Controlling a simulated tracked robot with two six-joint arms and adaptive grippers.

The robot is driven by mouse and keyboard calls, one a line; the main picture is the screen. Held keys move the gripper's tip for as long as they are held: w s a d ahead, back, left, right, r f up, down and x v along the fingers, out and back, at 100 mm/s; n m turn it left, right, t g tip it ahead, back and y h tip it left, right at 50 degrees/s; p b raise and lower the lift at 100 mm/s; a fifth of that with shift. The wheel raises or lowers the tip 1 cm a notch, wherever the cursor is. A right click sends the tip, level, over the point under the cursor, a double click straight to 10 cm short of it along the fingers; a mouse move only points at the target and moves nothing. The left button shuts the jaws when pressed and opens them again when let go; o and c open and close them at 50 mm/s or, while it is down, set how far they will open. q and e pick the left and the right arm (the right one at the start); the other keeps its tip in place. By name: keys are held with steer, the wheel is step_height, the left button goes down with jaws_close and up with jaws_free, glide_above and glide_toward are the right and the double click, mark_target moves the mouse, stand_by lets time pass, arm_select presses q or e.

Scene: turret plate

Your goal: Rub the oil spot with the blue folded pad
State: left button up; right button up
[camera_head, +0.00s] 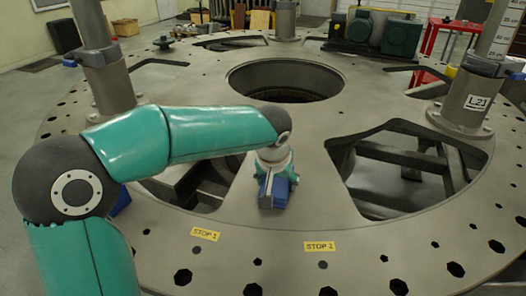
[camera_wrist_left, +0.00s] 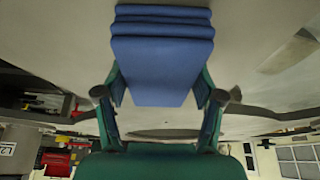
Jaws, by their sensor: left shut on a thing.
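The blue folded pad (camera_head: 280,191) is in my left gripper (camera_head: 271,184), over the near middle of the grey turret plate (camera_head: 300,205). In the left wrist view the pad (camera_wrist_left: 160,70) shows its stacked folds between the two fingers of the gripper (camera_wrist_left: 162,88), which is shut on it. Whether the pad touches the plate I cannot tell. I cannot make out the oil spot for certain in either view. A faint tan patch (camera_wrist_left: 284,54) shows beside the pad in the left wrist view; I cannot tell what it is. My right gripper is not in view.
The plate has a round central hole (camera_head: 285,80) and large cut-outs, one right of the pad (camera_head: 405,172). Posts stand at left (camera_head: 110,85) and right (camera_head: 464,103). Yellow labels (camera_head: 205,234) and (camera_head: 320,246) lie near the front. A green motor (camera_head: 402,38) is at the back.

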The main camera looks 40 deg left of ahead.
arm_select(q)
steer(key=shift+s+a, duration=0.2)
steer(key=shift+a, duration=0.6)
steer(key=shift+a+r+p, duration=0.25)
steer(key=shift+p, duration=0.15)
step_height(320, 180, up, 2)
steer(key=shift+r+p, duration=0.15)
steer(key=shift+p, duration=0.45)
steer(key=shift+r+p, duration=2.05)
steer(key=shift+r, duration=0.6)
steer(key=shift+s+f, duration=0.1)
